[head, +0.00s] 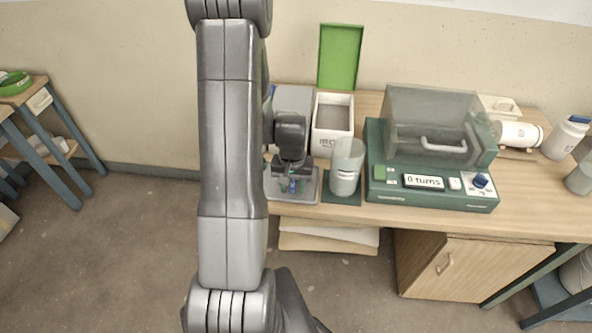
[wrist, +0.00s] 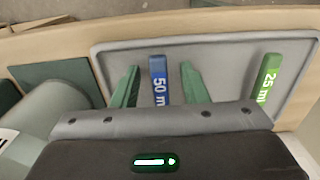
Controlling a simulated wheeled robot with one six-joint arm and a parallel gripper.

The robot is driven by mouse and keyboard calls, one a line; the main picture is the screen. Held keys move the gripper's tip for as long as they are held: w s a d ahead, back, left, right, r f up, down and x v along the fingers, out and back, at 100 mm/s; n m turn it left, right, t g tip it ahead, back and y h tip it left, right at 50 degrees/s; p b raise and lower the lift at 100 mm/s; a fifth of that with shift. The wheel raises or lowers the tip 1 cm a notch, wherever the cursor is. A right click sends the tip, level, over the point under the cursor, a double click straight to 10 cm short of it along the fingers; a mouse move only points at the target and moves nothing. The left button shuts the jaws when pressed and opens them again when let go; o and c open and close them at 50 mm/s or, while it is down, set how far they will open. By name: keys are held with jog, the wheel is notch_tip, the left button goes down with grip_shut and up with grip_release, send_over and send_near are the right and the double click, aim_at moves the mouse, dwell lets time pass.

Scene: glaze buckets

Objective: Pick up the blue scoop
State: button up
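The blue scoop (wrist: 158,79), marked 50 ml, lies in a grey tray (wrist: 218,52) on the table. Its handle shows in the wrist view; a bit of blue also shows under my gripper in the head view (head: 292,187). My gripper (wrist: 160,67) is open, with one green finger on each side of the blue handle and a gap on both sides. A green scoop (wrist: 268,77), marked 25 ml, lies at the right of the same tray. The far ends of both scoops are hidden behind my gripper body.
A grey-white lidded container (head: 345,168) stands on a dark green mat right of the tray.

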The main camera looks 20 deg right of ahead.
grip_shut()
notch_tip(320, 180, up, 18)
jog(key=p, duration=0.5)
dwell(1.0)
